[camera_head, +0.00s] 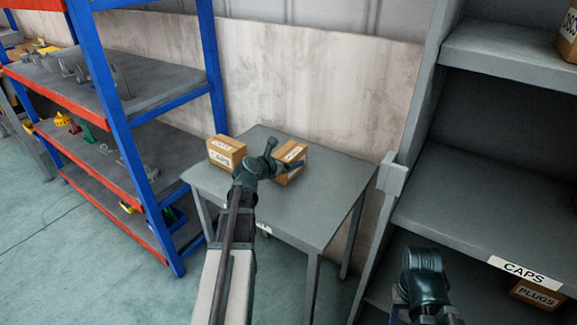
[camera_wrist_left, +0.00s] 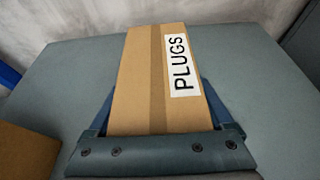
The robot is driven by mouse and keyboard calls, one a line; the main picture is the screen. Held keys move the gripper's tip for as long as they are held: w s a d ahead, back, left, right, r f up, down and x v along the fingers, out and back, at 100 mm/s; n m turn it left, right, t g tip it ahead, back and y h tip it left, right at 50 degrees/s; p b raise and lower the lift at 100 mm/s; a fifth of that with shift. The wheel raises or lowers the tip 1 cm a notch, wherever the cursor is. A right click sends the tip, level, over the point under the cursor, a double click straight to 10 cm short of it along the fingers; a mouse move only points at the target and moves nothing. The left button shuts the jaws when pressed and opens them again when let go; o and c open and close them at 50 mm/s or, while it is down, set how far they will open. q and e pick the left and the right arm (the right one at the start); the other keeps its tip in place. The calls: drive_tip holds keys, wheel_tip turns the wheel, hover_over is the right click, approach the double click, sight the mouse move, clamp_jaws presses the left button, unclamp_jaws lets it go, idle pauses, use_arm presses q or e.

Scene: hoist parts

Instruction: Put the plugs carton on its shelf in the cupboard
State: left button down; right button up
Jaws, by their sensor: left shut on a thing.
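The plugs carton (camera_head: 291,153) is a brown box on or just above the grey table, towards its back. In the left wrist view the carton (camera_wrist_left: 145,75) fills the middle, with its white PLUGS label facing up. My left gripper (camera_head: 282,165) is shut on it, one blue finger along each side. I cannot tell whether the carton touches the table. The grey cupboard (camera_head: 487,195) stands at the right. Its middle shelf has a CAPS label on the front edge; another brown carton marked PLUGS (camera_head: 535,292) sits below that edge. My right arm shows at the bottom right, its gripper not visible.
Another labelled carton (camera_head: 226,152) stands on the table (camera_head: 300,215) to the left of the held one. A carton (camera_head: 569,36) sits on the upper cupboard shelf. A blue and red rack (camera_head: 115,130) with metal parts stands left.

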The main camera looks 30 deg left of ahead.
use_arm(q)
drive_tip(key=shift+r, duration=0.1)
drive_tip(key=shift+f, duration=0.25)
unclamp_jaws()
drive_tip(key=shift+r, duration=0.1)
drive_tip(key=shift+r, duration=0.3)
drive_tip(key=p+v, duration=0.4)
drive_tip(key=v, duration=0.8)
drive_tip(key=shift+f+p, duration=0.2)
drive_tip(key=shift+p, duration=0.2)
